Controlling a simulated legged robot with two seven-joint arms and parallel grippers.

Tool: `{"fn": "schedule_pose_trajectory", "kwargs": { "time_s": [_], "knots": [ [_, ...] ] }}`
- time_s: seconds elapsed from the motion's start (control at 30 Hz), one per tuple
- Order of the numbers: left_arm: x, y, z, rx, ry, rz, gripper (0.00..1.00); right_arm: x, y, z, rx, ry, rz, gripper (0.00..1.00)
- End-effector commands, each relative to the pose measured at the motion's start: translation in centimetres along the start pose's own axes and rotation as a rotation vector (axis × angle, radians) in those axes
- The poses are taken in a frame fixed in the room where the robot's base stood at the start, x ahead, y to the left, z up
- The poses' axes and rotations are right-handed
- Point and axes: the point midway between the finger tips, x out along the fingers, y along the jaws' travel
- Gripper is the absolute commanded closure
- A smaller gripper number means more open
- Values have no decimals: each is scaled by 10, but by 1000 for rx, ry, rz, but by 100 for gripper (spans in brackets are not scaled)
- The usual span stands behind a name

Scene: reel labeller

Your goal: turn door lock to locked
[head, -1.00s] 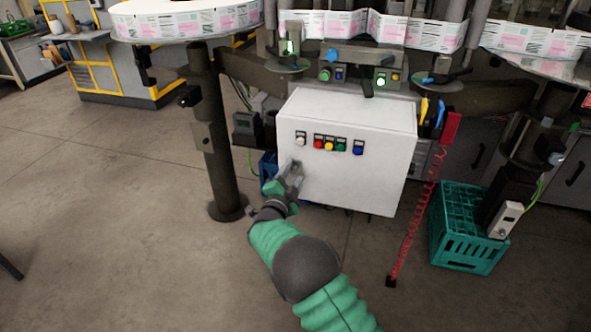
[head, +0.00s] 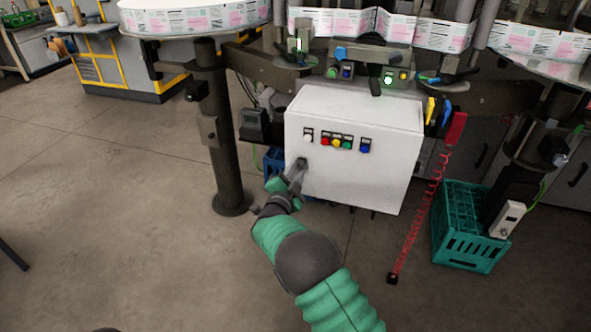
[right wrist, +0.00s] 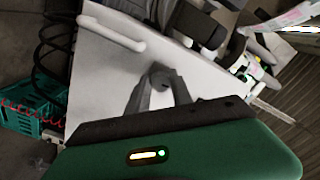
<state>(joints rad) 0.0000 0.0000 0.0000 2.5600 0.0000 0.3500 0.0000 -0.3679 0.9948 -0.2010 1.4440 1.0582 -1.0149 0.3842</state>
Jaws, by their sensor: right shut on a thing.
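The white control cabinet (head: 350,180) hangs below the machine frame, its front door facing me. The door lock (head: 302,161) is a small dark round piece near the door's left edge. My right gripper (head: 299,168) reaches it from below. In the right wrist view the lock (right wrist: 160,70) sits between the tips of the gripper (right wrist: 160,82), which are shut on it. The fingers partly cover the lock, so I cannot tell its turned position. My left gripper is not in view.
A row of coloured buttons (head: 337,141) is above the lock. A white bar handle (right wrist: 112,27) shows in the right wrist view. A dark post (head: 222,140) stands left of the cabinet. A teal crate (head: 465,255) and red coiled cord (head: 421,205) are at right. Floor in front is open.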

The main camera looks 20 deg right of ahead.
Motion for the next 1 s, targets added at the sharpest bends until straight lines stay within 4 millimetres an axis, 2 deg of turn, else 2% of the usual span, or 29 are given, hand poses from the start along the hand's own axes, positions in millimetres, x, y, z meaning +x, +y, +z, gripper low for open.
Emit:
{"fn": "schedule_pose_trajectory", "kwargs": {
  "time_s": [0.03,0.4,1.0],
  "knots": [
    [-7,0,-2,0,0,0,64,3,-2,-7,-27,10,1,100],
    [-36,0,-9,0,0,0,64,3,-4,-9,-348,12,0,100],
    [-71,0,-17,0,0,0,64,4,-7,-8,-916,17,-1,100]
  ]
}}
